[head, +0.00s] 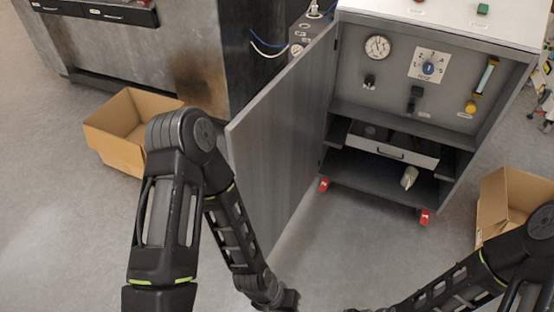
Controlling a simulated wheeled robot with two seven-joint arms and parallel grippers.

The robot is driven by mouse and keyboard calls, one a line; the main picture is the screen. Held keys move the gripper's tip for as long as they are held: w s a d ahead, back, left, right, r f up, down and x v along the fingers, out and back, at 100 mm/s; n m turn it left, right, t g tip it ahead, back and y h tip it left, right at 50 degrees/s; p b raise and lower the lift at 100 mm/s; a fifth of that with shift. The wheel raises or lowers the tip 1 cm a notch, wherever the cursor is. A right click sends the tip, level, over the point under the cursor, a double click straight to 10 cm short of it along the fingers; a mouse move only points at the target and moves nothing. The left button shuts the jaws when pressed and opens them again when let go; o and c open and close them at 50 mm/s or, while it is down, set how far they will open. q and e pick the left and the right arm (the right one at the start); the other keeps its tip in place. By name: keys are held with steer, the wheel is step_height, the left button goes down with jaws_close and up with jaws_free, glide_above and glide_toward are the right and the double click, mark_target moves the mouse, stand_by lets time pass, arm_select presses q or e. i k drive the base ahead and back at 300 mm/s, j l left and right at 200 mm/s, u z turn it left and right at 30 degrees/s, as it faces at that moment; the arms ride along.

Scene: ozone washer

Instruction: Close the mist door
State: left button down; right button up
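The mist door (281,134) is a grey metal panel hinged on the left side of the cabinet (480,132). It stands wide open, swung out toward me, and the cabinet's inside is exposed. My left arm comes down in front of the door's lower left part and hides some of it. My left gripper is cut off at the bottom edge, with only its wrist end showing below the door. My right arm reaches in from the lower right toward the bottom middle, and its gripper is out of the picture. Contact between the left arm and the door cannot be told.
The cabinet holds a gauge (377,47), a dial (428,66), a drawer (392,152) and a small white object (408,178) on its bottom shelf. Open cardboard boxes stand at left (112,143) and right (494,207). Bare floor (350,235) lies before the cabinet.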

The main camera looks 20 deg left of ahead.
mark_target(275, 144)
steer(key=j+z, duration=0.15)
steer(key=j, duration=0.35)
steer(key=j+z, duration=0.1)
steer(key=j, duration=0.4)
steer(key=k+j+z, duration=0.15)
steer(key=j, duration=0.35)
steer(key=j+z, duration=0.1)
steer(key=j, duration=0.4)
steer(key=k+j+z, duration=0.15)
steer(key=j, duration=0.35)
